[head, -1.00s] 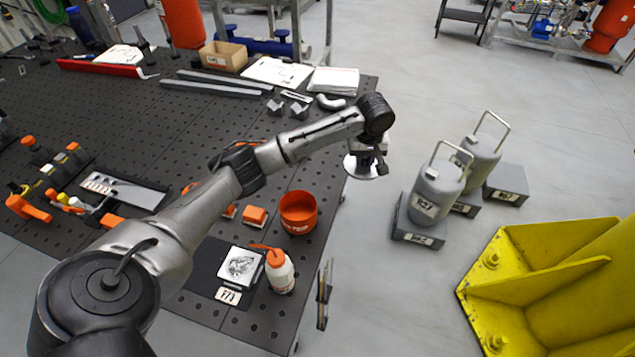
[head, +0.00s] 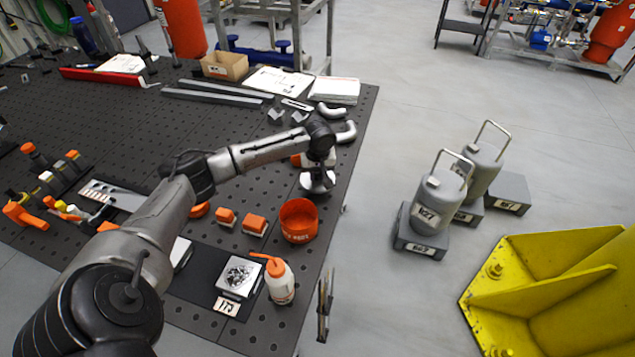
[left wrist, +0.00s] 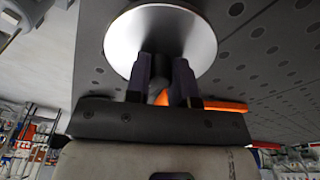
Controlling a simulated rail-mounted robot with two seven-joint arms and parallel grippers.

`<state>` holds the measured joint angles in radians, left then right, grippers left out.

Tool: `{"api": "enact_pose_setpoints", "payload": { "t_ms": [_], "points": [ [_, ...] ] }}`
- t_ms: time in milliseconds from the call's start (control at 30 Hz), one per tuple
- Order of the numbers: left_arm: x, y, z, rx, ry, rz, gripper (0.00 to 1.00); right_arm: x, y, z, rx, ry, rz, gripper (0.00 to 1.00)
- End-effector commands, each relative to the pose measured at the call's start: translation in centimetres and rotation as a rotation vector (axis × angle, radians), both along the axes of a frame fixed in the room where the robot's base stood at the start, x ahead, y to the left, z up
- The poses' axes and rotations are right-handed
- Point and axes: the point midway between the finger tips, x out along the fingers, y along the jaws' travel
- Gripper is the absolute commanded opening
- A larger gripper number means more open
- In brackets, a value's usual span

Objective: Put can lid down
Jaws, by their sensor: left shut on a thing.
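The can lid is a round, shiny silver disc (head: 316,184), seen from the head above the right part of the black table. It fills the top middle of the left wrist view (left wrist: 160,22). My left gripper (left wrist: 162,82) is shut on the lid's small knob, which its fingers partly hide. In the head view this gripper (head: 318,171) hangs just behind an open orange can (head: 298,222) standing on the table. The lid looks raised above the tabletop, but its exact height is hard to tell. My right gripper is not in view.
The perforated table (head: 300,258) ends just right of the can. A white bottle with an orange spout (head: 279,281) stands in front of the can. Orange blocks (head: 254,224) lie left of it, and bent pipes (head: 345,132) lie behind. Grey canisters (head: 437,203) stand on the floor to the right.

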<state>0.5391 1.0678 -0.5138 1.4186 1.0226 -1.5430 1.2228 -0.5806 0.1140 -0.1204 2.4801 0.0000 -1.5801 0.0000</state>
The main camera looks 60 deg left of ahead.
Motion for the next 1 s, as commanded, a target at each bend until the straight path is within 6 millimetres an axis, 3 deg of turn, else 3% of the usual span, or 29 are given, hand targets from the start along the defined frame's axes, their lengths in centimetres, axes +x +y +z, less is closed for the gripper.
{"api": "enact_pose_setpoints", "payload": {
  "t_ms": [400,800,833,1000],
  "points": [
    [-0.1,0.0,-4.0,0.001,0.001,-0.001,0.0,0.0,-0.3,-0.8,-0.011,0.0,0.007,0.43],
    [0.0,0.0,-4.2,0.0,0.001,0.0,0.0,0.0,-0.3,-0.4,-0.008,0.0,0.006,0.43],
    [0.0,0.0,-4.3,0.0,0.001,0.0,0.23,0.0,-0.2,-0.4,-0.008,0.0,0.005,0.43],
    [0.0,0.0,-4.3,0.001,0.0,0.0,0.4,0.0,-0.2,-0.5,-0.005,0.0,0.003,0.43]
  ]
}}
